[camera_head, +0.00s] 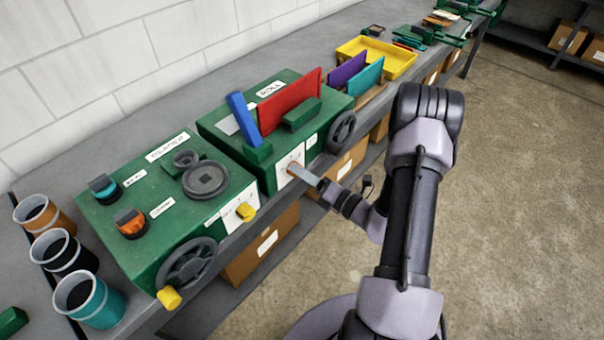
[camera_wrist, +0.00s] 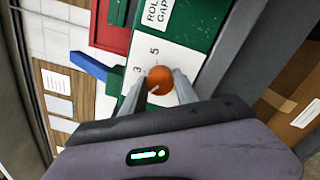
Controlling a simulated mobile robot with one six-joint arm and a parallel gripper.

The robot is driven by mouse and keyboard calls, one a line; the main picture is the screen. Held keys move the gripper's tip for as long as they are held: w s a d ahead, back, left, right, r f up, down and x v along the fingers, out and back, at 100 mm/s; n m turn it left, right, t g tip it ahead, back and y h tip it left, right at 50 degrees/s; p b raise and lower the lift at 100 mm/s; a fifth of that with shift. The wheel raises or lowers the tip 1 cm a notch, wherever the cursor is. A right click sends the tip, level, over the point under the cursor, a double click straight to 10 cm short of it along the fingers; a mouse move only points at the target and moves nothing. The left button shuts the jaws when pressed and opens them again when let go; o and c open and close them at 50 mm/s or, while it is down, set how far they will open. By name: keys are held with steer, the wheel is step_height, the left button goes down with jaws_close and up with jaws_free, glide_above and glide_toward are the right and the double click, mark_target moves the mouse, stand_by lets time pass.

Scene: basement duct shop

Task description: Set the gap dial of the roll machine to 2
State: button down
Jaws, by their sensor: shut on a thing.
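The roll machine (camera_head: 220,122) is a green box on the bench with a "ROLL" label. Its gap dial (camera_wrist: 160,80) is an orange round knob on a white plate (camera_wrist: 163,50) on the front face. A 3 and a 5 show on the plate in the wrist view; the other marks are hidden or too small to read. A pale line shows on the knob's lower part. My gripper (camera_wrist: 158,88) is shut on the dial, one finger on each side. In the head view my gripper (camera_head: 300,174) reaches the plate from the right, and the fingers mostly hide the dial.
A blue lever (camera_head: 242,115) and a red sheet (camera_head: 290,98) stand on the roll machine. A handwheel (camera_head: 341,132) sits right of the plate. A second green machine (camera_head: 150,215) stands to the left, with cups (camera_head: 90,302) beside it. The floor at right is clear.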

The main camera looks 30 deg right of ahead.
steer(key=shift+n, duration=0.3)
steer(key=c, duration=0.9)
jaws_free()
steer(key=shift+c, duration=0.2)
steer(key=p+v, duration=0.2)
steer(key=v, duration=1.5)
steer(key=shift+s+d+p, duration=0.15)
steer(key=shift+s+p, duration=0.05)
steer(key=shift+p, duration=0.1)
